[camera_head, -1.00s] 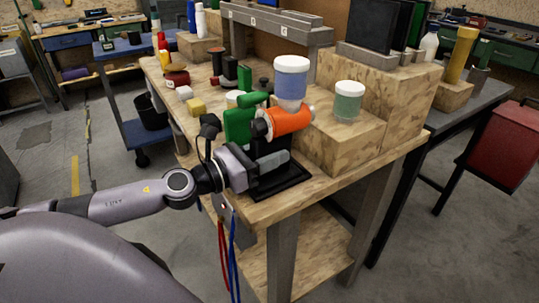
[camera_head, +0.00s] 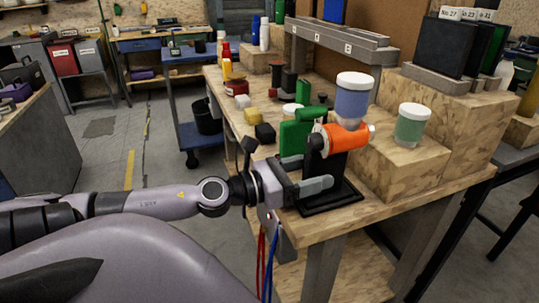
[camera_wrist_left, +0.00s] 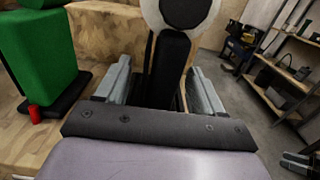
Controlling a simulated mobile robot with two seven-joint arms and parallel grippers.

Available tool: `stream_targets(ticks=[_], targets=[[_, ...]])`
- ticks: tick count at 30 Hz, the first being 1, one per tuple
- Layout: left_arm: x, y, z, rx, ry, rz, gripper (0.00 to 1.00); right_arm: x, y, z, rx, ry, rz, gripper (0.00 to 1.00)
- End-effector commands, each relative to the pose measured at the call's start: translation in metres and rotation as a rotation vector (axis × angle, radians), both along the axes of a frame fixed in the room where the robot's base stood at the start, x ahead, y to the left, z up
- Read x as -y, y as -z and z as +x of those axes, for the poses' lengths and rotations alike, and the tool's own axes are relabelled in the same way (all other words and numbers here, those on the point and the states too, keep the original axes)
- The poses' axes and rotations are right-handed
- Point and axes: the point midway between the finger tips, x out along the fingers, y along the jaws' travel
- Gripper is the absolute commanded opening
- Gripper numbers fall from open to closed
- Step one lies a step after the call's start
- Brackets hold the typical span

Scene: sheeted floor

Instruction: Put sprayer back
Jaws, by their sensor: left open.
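The sprayer has an orange body (camera_head: 343,138) with a blue cup (camera_head: 352,104) and white lid on top. It stands upright at a black stand (camera_head: 342,193) near the table's front edge. My left gripper (camera_head: 318,177) is open beside the sprayer's lower part. In the left wrist view, its two grey fingers (camera_wrist_left: 163,85) lie on either side of a black upright part (camera_wrist_left: 168,68), below a round white-rimmed end. I cannot tell whether this part is the sprayer's handle or the stand, nor whether the fingers touch it. My right gripper is not in view.
A green object (camera_head: 297,138) stands close behind the gripper and also shows in the left wrist view (camera_wrist_left: 38,50). A green jar (camera_head: 411,127) sits on a wooden block (camera_head: 385,160) to the right. Small blocks and bottles fill the table's far left. Floor left of the table is open.

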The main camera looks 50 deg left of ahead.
Motion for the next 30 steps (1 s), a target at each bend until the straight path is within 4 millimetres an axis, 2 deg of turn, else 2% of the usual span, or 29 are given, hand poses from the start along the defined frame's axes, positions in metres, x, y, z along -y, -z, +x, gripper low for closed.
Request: stream_targets(ticks=[21,30], targets=[[-0.027,0.003,-0.064,0.000,-0.002,-0.007,0.68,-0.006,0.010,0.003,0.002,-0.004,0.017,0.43],[-0.033,0.003,-0.081,-0.001,0.001,-0.002,0.68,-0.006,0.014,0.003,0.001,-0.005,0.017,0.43]])
